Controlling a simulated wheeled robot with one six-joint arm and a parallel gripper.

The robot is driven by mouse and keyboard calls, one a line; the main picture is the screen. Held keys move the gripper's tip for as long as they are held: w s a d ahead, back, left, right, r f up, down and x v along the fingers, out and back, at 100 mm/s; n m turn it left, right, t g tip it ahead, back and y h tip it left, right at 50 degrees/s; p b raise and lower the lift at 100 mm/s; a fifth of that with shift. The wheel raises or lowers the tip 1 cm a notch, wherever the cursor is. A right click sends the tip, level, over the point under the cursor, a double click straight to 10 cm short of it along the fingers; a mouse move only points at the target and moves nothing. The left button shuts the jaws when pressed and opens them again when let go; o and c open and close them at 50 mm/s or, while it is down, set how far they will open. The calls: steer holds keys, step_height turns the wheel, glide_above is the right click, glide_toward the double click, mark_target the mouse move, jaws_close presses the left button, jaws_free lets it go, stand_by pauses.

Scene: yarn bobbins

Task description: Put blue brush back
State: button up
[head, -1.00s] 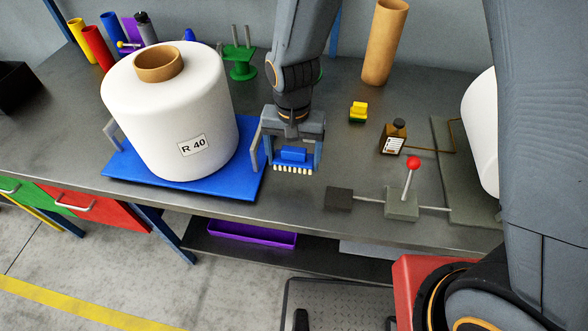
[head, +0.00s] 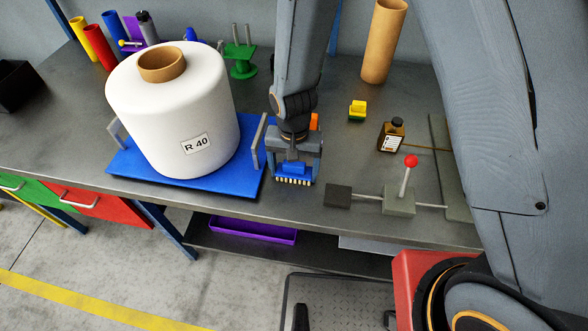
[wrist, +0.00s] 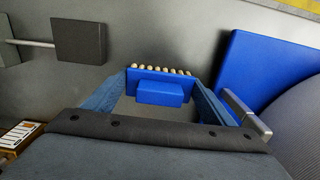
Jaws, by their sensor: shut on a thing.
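The blue brush (head: 294,170) has a blue block body and a row of pale bristles along its lower edge. My gripper (head: 293,163) is shut on it, with a finger at each end of the brush. In the wrist view the brush (wrist: 160,85) sits between the two fingers, bristles pointing away from the palm. The brush is close to the grey tabletop (head: 262,213), near its front edge; I cannot tell whether it touches. It is just right of the blue tray's handle.
A white bobbin marked R 40 (head: 165,110) stands on a blue tray (head: 190,187) with grey handles, left of my gripper. To the right are a dark block (head: 338,195), a red-knobbed lever (head: 410,162), a brown bottle (head: 392,134) and a yellow-green block (head: 357,110).

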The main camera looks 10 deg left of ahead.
mark_target(294, 165)
steer(key=shift+f, duration=0.15)
steer(key=o, duration=1)
step_height(294, 165, up, 12)
steer(key=b, duration=0.3)
steer(key=shift+r, duration=0.2)
steer(key=shift+n+t, duration=0.4)
steer(key=shift+t, duration=0.5)
steer(key=d+r, duration=0.2)
steer(key=d, duration=0.6)
steer(key=s+d+r, duration=0.1)
steer(key=d, duration=0.7)
steer(key=s+d+r, duration=0.1)
steer(key=d+r, duration=0.1)
steer(key=d, duration=0.6)
steer(key=shift+s+d+r, duration=0.15)
steer(key=shift+s+r, duration=0.1)
steer(key=shift+r, duration=0.1)
steer(key=shift+f, duration=0.1)
